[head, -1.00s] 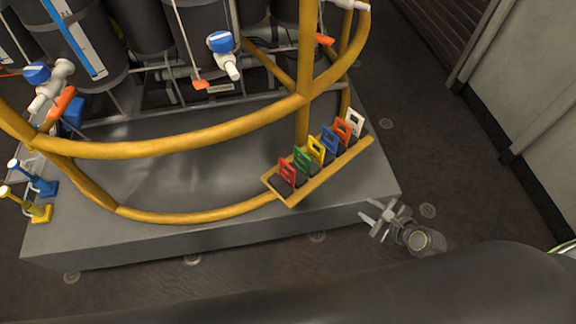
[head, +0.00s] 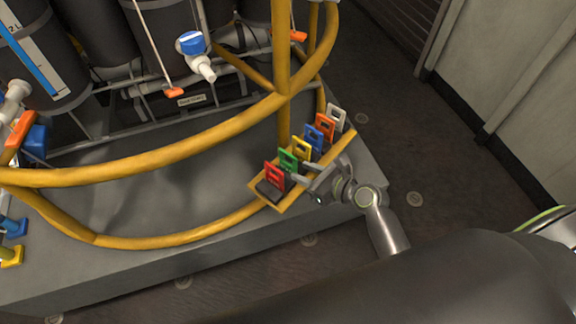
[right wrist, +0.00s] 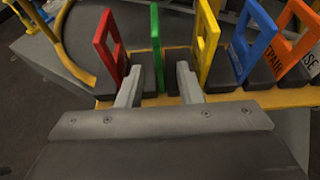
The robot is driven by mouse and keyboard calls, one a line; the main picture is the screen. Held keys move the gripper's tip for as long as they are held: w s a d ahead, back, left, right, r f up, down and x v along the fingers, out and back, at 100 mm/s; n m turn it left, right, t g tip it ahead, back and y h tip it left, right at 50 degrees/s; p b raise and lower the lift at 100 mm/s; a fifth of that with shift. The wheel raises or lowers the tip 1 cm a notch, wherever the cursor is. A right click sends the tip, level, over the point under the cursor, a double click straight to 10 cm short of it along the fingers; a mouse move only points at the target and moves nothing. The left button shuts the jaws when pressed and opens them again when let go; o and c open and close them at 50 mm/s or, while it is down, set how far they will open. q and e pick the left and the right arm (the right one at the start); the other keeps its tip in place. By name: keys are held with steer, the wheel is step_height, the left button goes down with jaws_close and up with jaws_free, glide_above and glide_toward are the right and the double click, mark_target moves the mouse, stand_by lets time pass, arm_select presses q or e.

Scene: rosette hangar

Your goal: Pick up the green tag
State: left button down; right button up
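The green tag (head: 288,161) stands upright in a yellow-edged rack (head: 279,206) on the grey platform, between the red tag (head: 274,174) and the yellow tag (head: 302,149). In the right wrist view the green tag (right wrist: 156,47) shows nearly edge-on. My right gripper (head: 304,173) is at the front of the rack, open. In the right wrist view its two fingers (right wrist: 160,82) lie to either side of the green tag's line, with the tag showing beyond and between them. I cannot tell whether they touch it. My left gripper is not in view.
The blue tag (head: 314,137), orange tag (head: 325,127) and white tag (head: 337,117) stand further along the rack. A yellow tubular rail (head: 180,140) curves beside it around dark cylinders. A pale wall (head: 500,80) stands at the right, with open floor between.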

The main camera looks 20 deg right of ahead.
mark_target(280, 162)
steer(key=b+x, duration=0.1)
steer(key=x, duration=0.5)
steer(key=shift+w+a, duration=0.15)
steer(key=shift+w, duration=0.05)
jaws_close()
